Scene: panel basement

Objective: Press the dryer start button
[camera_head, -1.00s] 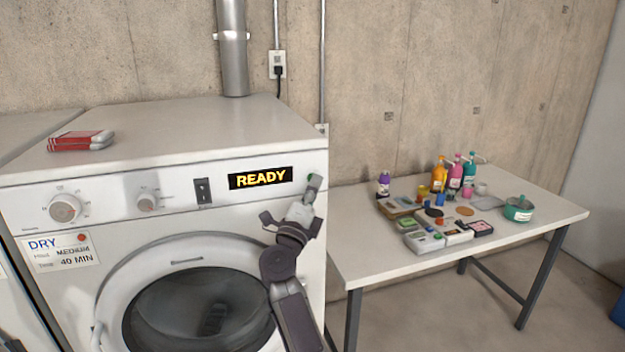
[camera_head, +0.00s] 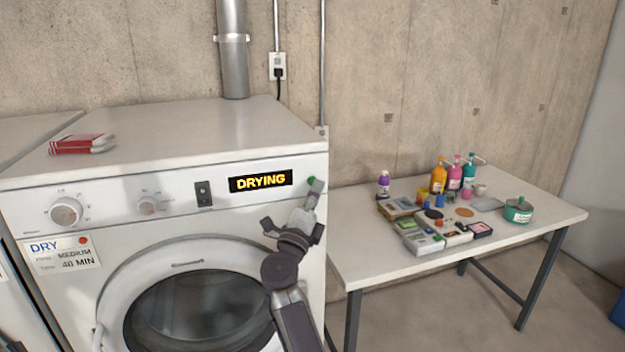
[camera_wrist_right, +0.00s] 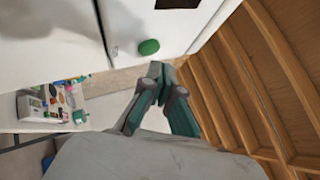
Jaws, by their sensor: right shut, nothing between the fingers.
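The white dryer (camera_head: 110,220) stands at the left, and its display (camera_head: 261,181) reads "DRYING" in yellow. The green start button (camera_head: 311,181) sits on the panel to the right of the display. My right gripper (camera_head: 315,187) is just below and in front of the button in the head view. In the wrist view its closed fingertips (camera_wrist_right: 158,70) are empty and a little apart from the button. My left gripper is not in view.
Two dials (camera_head: 66,211), a black switch (camera_head: 203,194) and a round door (camera_head: 200,310) are on the dryer front. A white table (camera_head: 400,262) with bottles and small boxes stands to the right.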

